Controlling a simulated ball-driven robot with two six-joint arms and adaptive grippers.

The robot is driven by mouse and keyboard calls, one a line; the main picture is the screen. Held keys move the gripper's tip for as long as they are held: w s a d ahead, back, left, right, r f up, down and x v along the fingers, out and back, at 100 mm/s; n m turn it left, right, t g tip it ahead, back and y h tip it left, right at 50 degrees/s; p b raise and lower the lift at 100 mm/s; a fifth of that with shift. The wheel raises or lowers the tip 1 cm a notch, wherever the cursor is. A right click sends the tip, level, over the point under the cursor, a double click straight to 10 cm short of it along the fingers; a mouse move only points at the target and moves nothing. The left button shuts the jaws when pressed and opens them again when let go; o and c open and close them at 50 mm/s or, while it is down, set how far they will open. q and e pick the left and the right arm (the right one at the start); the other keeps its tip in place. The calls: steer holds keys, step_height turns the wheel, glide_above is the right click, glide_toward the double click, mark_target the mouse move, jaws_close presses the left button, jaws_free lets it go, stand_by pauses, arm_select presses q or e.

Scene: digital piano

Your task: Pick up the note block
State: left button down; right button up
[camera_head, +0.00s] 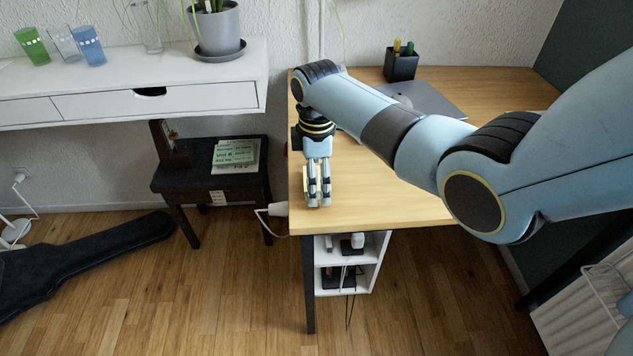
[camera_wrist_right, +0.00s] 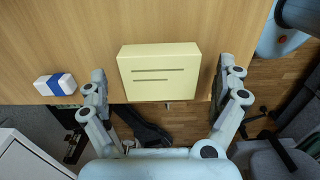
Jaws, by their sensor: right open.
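The note block (camera_wrist_right: 160,72) is a pale yellow block with two dark lines on its face. It lies at the desk edge in the right wrist view, between the two fingers of my right gripper (camera_wrist_right: 162,66), with a gap on each side. In the head view my right gripper (camera_head: 319,201) points down over the left end of the wooden desk. There it hides most of the note block, and only a yellowish sliver (camera_head: 306,182) shows beside the fingers. The right gripper is open and holds nothing. My left gripper is not in view.
A blue and white eraser (camera_wrist_right: 55,84) lies left of the block in the wrist view. On the desk (camera_head: 400,207) are a pen cup (camera_head: 401,65) and a grey laptop (camera_head: 432,98) at the back. A white shelf unit (camera_head: 368,275) stands below the desk.

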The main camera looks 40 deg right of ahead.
steer(key=shift+c, duration=0.3)
steer(key=c, duration=1.2)
steer(key=shift+r, duration=0.15)
steer(key=shift+c, duration=0.2)
